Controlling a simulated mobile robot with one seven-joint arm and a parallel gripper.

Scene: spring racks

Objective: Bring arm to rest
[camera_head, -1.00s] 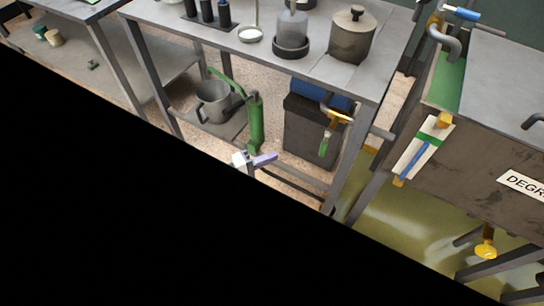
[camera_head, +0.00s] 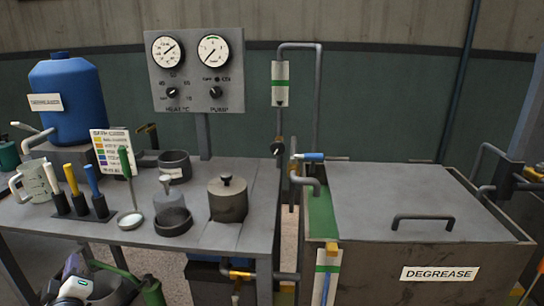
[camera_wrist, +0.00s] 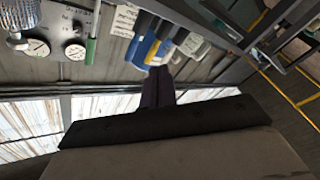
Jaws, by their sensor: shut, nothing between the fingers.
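My gripper (camera_head: 70,266) shows its purple fingers and white wrist at the bottom left of the head view, in front of the bench and below its top. The rest of my arm is cut off by the frame edge. In the wrist view my gripper (camera_wrist: 159,72) has its two purple fingers together with nothing between them. The fingers point toward the bench items, and the wrist picture is turned nearly upside down.
The grey bench (camera_head: 245,190) holds a lidded pot (camera_head: 228,202), brush holders and a blue drum (camera_head: 68,100). A gauge panel (camera_head: 195,72) stands behind. A closed degrease tank (camera_head: 400,215) stands at right. A green hand pump (camera_head: 150,292) is close to my gripper.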

